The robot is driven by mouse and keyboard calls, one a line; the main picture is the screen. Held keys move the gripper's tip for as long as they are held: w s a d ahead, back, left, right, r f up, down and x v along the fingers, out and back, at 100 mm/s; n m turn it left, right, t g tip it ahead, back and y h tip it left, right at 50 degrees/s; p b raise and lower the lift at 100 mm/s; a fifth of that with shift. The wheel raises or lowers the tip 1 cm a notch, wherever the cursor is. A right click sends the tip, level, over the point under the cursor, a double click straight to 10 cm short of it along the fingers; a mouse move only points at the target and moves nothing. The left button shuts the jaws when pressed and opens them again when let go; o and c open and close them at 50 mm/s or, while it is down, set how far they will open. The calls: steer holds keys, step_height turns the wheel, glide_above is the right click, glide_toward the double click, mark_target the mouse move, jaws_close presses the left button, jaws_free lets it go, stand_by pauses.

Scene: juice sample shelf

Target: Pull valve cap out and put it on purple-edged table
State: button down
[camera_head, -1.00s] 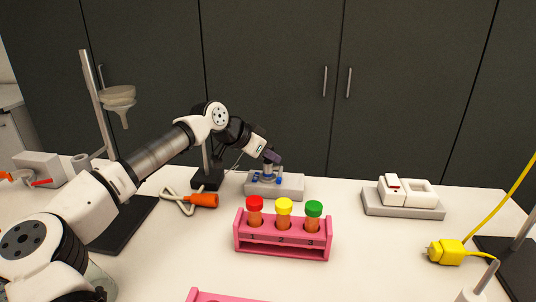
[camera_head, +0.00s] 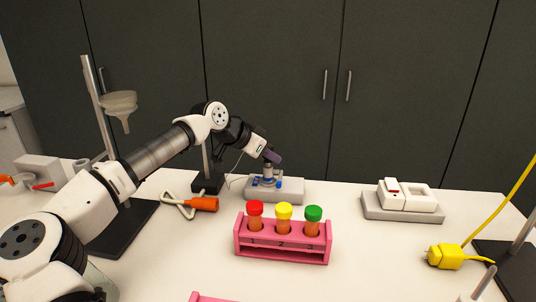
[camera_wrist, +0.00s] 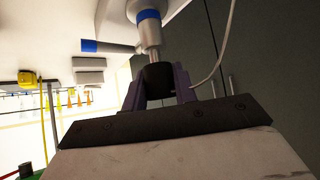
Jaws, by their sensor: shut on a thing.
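The valve (camera_head: 267,181), silver with blue parts, stands on a grey block (camera_head: 291,190) at the back of the white table. My gripper (camera_head: 269,160) has purple fingers and is above the valve, tilted. In the wrist view its fingers are shut on a dark, rounded valve cap (camera_wrist: 158,77). A silver stem (camera_wrist: 150,36) runs from the cap to the valve body with its blue ring (camera_wrist: 149,14). I cannot tell whether cap and stem are still joined. No purple-edged table can be made out.
A pink rack (camera_head: 285,255) with red-, yellow- and green-capped tubes stands in front of the valve. An orange-handled tool (camera_head: 203,204) lies to the left. A white device (camera_head: 404,204) and yellow plug (camera_head: 446,257) are to the right. Bare tabletop lies between rack and plug.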

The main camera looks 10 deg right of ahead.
steer(key=shift+r+p, duration=0.85)
steer(key=shift+r, duration=0.5)
